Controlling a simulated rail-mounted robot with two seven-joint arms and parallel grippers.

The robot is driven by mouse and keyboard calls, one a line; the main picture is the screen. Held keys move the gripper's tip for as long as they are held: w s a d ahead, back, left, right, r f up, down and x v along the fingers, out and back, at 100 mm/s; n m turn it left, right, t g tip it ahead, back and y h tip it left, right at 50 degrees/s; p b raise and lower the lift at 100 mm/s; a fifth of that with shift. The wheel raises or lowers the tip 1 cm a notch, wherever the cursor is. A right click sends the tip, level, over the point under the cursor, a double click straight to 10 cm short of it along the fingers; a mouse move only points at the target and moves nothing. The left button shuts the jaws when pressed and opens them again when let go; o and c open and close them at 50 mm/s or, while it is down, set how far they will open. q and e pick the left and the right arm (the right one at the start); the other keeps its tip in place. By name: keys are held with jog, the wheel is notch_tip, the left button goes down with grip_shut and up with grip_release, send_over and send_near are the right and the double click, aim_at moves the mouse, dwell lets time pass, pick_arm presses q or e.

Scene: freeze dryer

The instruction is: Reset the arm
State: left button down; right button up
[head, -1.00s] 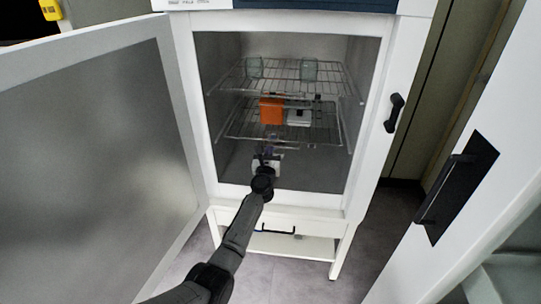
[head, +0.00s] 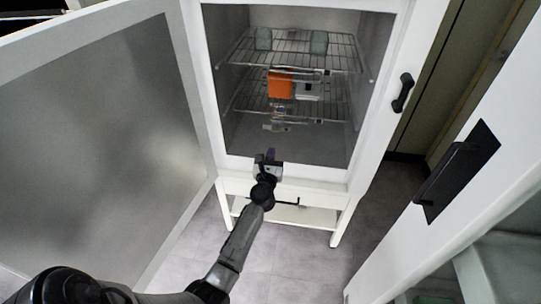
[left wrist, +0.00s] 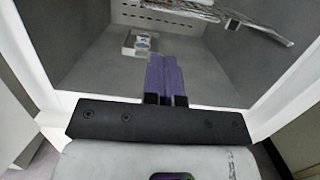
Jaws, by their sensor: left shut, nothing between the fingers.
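My left gripper (head: 271,154) is at the front opening of the white freeze dryer (head: 196,90), just above its lower sill. Its purple fingers also show in the left wrist view (left wrist: 166,76), pressed together with nothing between them and pointing into the chamber. My left arm comes up from the bottom of the head view, bent at the elbow. A small white item (left wrist: 140,43) sits on the chamber floor ahead of the fingers, apart from them. My right gripper is in neither view.
The dryer door (head: 110,130) stands wide open on the left. Wire shelves (head: 290,60) hold glass jars (head: 319,42), an orange box (head: 281,84) and a white box (head: 307,91). A white door with a black handle (head: 448,175) is at the right. The grey floor (head: 280,265) in front is bare.

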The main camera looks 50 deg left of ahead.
pick_arm(q)
jog(key=shift+s+d+f, duration=0.1)
jog(key=shift+s+d, duration=0.35)
jog(key=shift+s, duration=0.05)
